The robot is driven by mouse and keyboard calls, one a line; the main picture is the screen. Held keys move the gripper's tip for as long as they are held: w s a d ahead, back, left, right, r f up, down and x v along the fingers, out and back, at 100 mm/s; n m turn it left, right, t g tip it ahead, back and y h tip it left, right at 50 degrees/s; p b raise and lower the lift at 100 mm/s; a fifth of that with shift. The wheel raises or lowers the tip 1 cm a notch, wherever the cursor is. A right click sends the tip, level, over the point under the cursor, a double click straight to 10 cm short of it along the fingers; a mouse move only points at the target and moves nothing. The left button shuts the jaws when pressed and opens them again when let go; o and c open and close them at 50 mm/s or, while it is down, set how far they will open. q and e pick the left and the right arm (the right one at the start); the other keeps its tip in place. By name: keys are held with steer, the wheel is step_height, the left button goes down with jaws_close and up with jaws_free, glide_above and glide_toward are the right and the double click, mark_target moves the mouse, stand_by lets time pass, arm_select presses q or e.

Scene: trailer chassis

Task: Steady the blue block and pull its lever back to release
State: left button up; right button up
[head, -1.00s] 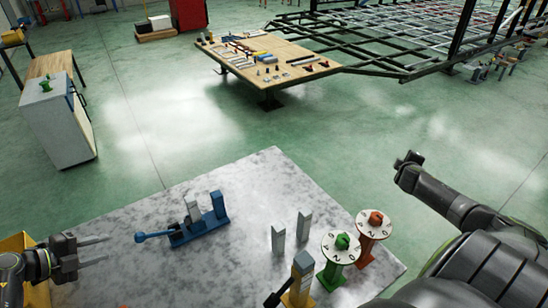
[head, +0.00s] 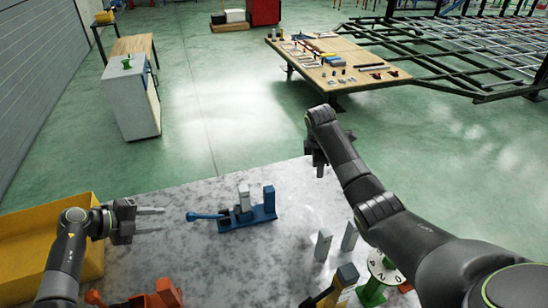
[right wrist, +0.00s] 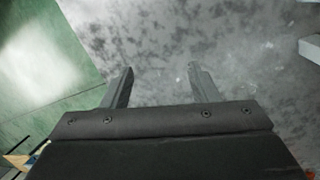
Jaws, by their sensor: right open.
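The blue block (head: 262,216) sits on the grey table, with a blue upright post at its right end and a grey upright piece beside it. Its lever (head: 205,216) points left and ends in a dark blue knob. My left gripper (head: 162,220) is open and empty, left of the knob and apart from it. My right gripper (head: 320,160) is at the table's far edge, right of and beyond the block. In the right wrist view its fingers (right wrist: 160,85) are spread and empty over the mottled tabletop. The block is not clearly seen there.
Two grey posts (head: 323,245), a yellow-and-black lever fixture (head: 338,284) and a green dial stand (head: 383,268) stand at the right. Orange parts (head: 155,294) lie at the front left. A yellow bin (head: 40,220) is at the left. Tabletop around the block is clear.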

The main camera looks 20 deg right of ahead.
mark_target(273, 199)
steer(key=a+r+n+g+y, duration=0.2)
steer(key=a+r+n, duration=0.3)
steer(key=a, duration=1)
steer(key=shift+m, duration=0.6)
step_height(273, 199, down, 16)
steer(key=shift+w+a+f, duration=0.1)
